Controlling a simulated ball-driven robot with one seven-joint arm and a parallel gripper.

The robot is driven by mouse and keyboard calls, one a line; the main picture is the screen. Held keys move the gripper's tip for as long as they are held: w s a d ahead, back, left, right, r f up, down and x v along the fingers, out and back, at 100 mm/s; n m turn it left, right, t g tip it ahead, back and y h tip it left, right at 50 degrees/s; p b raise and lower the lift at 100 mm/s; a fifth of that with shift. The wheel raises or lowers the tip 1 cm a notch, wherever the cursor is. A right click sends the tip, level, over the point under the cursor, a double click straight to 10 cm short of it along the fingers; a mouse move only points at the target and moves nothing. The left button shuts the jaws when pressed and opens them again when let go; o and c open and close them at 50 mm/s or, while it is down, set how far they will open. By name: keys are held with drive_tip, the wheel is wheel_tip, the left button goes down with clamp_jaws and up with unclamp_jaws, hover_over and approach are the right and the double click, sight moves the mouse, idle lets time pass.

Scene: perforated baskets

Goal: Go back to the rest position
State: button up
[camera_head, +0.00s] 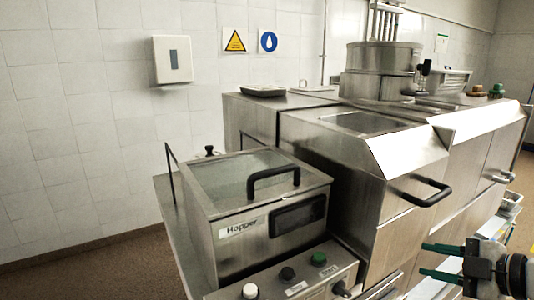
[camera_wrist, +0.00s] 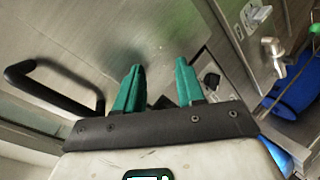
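My gripper (camera_head: 440,260) is at the lower right of the head view, in front of the steel machines. Its two green fingers are spread apart with nothing between them. In the wrist view my gripper (camera_wrist: 160,85) is also open and empty, with a flat steel surface (camera_wrist: 150,30) beyond the fingertips. No perforated basket can be clearly made out in either view.
A hopper box (camera_head: 250,195) with a black lid handle stands left of my gripper. A steel machine (camera_head: 380,170) with a black handle (camera_head: 428,190) is close behind it; a black handle (camera_wrist: 55,90) also shows in the wrist view. A blue object (camera_wrist: 300,90) is at right.

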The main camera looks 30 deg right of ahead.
drive_tip(key=w+a+f+m+g, duration=0.1)
drive_tip(key=a+f+m+g, duration=0.35)
drive_tip(key=a+f, duration=0.55)
drive_tip(key=s+a+f+m+g, duration=0.3)
drive_tip(key=s+f, duration=0.4)
drive_tip(key=f, duration=0.3)
drive_tip(key=s+a+f+m+g+h, duration=0.1)
drive_tip(key=s+a+f+m+g, duration=0.3)
drive_tip(key=s+a+f, duration=0.3)
wheel_tip(320, 180, down, 3)
drive_tip(key=shift+s+a+f+m+h, duration=0.2)
drive_tip(key=shift+a+m+h, duration=0.1)
drive_tip(key=shift+a+m, duration=0.3)
drive_tip(key=shift+g, duration=0.25)
